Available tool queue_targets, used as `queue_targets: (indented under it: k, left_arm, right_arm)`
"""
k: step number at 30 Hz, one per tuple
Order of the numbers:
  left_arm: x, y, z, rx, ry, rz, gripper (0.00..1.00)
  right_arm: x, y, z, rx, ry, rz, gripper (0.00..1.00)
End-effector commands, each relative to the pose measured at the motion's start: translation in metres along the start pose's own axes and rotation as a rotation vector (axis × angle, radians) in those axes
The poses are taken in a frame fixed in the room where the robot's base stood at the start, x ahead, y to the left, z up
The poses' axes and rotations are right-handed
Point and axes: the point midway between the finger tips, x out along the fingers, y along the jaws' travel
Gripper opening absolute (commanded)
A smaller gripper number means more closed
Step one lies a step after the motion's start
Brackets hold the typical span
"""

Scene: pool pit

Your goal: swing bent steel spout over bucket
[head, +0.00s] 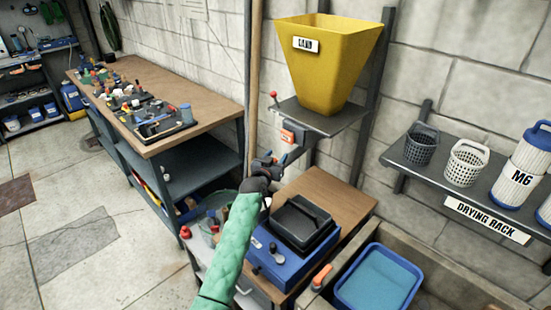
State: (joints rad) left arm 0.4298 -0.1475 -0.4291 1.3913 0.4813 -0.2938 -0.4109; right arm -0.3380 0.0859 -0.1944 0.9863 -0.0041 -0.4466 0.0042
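I cannot make out a bent steel spout or a clear bucket in the head view. My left arm comes up from the bottom in a green sleeve. Its dark gripper (267,163) is small and partly merged with dark parts in front of the post below the yellow hopper (330,65). I cannot tell whether its fingers are open or touch anything. My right gripper is not in view.
A blue machine with a black tray (300,222) sits on the small wooden bench. A blue tub (378,280) lies in a stone basin to the right. The drying rack (485,220) holds two baskets and cartridges. A cluttered workbench (200,108) stands left; floor there is open.

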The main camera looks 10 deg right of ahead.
Motion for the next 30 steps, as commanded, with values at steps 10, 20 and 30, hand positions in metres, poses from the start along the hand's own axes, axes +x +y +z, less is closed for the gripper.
queue_targets:
  k: [10, 20, 30]
  left_arm:
    - [-0.002, 0.000, 0.002, 0.000, -0.001, 0.000, 0.49]
    - [-0.041, 0.000, 0.005, 0.000, -0.001, -0.001, 0.49]
    - [-0.074, 0.000, 0.002, 0.000, 0.000, 0.000, 0.49]
  right_arm:
    - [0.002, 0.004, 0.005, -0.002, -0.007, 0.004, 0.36]
    - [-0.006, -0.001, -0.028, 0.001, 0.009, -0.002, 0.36]
    - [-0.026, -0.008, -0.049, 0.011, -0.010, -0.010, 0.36]
